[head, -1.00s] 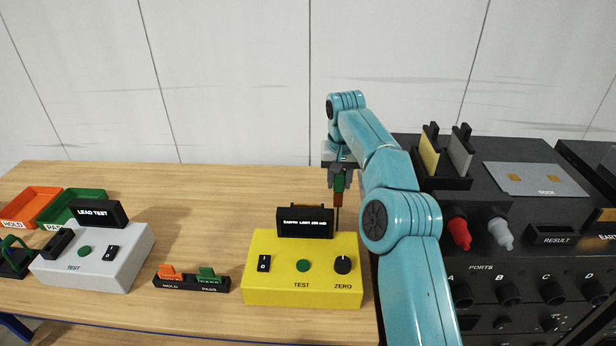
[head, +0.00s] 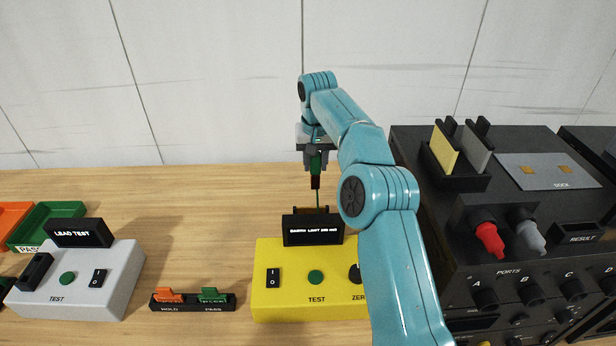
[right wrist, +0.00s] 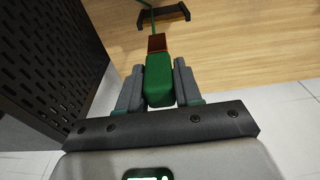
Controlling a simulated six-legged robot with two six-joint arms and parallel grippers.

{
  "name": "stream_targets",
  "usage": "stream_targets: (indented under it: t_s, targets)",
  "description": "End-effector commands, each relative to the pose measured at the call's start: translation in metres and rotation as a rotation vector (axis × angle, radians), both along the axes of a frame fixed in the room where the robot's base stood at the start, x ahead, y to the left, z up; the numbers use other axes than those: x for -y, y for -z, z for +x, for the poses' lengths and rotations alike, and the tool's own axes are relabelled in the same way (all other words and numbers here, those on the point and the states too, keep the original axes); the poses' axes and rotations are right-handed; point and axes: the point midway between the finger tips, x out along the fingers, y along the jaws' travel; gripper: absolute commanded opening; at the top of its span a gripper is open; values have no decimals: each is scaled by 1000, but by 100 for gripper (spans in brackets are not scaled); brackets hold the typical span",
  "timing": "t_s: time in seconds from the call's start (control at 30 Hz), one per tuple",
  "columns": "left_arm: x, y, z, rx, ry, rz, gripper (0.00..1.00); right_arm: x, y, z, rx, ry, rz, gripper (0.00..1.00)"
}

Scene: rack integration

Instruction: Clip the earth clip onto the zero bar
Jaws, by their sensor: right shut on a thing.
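The earth clip (head: 316,164) has a green body and a brown front end. My right gripper (head: 315,158) is shut on its green body and holds it in the air behind the yellow tester (head: 290,300). The clip also shows between the fingers in the right wrist view (right wrist: 159,80), its brown end away from the palm. A thin green lead runs from that end. A low black stand (right wrist: 163,18), probably the zero bar, lies ahead of the clip and apart from it. In the head view the tester's display (head: 312,230) mostly hides it. My left gripper is out of view.
A black rack unit (head: 440,215) with ports stands close on the right. The wooden table behind the testers is mostly clear.

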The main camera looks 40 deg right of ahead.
Motion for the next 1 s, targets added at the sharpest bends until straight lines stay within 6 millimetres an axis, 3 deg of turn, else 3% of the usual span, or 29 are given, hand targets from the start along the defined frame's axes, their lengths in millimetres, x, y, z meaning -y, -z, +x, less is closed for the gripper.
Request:
stream_targets:
  t_s: [0.17,0.57,0.67,1.0]
  targets:
    - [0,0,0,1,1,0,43,1,0,-3,1,2,0,0]
    - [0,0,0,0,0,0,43,0,47,-5,-1,0,-1,0]
    - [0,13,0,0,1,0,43,0,66,-4,-1,0,-1,0]
    - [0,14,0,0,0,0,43,0,69,-1,2,1,-1,0]
